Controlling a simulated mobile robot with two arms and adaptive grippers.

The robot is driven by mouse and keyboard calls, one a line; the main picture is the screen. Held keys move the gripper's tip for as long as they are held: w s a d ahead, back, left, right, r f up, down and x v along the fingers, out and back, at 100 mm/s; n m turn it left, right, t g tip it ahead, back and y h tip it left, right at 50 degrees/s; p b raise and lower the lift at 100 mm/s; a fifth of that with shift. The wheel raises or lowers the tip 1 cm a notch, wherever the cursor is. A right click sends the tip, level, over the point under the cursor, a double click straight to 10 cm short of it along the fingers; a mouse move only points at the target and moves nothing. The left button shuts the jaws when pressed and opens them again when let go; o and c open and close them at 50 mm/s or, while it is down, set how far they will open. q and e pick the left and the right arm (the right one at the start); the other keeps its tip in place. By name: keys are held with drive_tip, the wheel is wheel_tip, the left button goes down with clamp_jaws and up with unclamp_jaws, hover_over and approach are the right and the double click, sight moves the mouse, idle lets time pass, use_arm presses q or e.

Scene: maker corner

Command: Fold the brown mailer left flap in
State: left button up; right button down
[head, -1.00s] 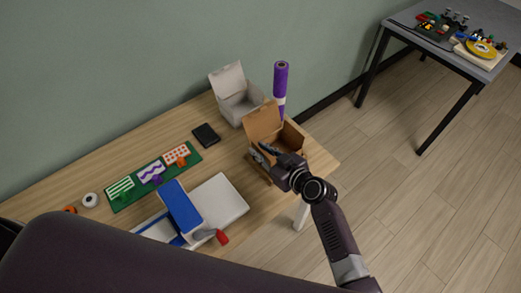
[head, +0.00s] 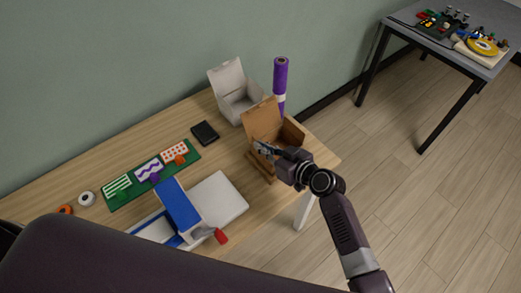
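The brown mailer (head: 292,132) stands open near the right end of the wooden table, its lid raised at the back left. A narrow brown strip (head: 260,168) shows along its front left side; I cannot tell whether it is the left flap or the wall. My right gripper (head: 264,148) reaches in from the lower right, with its fingers over the front left part of the mailer. The fingers are small and partly overlapped, so their opening and any contact are unclear. The gripper hides part of the mailer's inside and front. My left gripper is out of view.
An open white box (head: 238,102) and a purple roll (head: 280,80) stand behind the mailer. The table's right edge is close to the mailer.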

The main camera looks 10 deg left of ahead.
drive_tip(key=w+f+m+g+y+b, duration=0.1)
drive_tip(key=b, duration=0.3)
drive_tip(key=shift+d+m, duration=0.4)
drive_tip(key=shift+w+d+m+g+b, duration=0.25)
drive_tip(key=shift+m+b, duration=0.35)
drive_tip(key=shift+b, duration=0.4)
drive_tip(key=shift+r+y+b, duration=0.15)
drive_tip(key=shift+y+b, duration=0.2)
drive_tip(key=shift+y, duration=0.05)
drive_tip(key=c, duration=2.2)
unclamp_jaws()
drive_tip(key=shift+c, duration=0.2)
drive_tip(key=shift+d, duration=0.1)
drive_tip(key=v, duration=1.1)
drive_tip(key=shift+d+r, duration=0.3)
drive_tip(key=shift+d, duration=0.05)
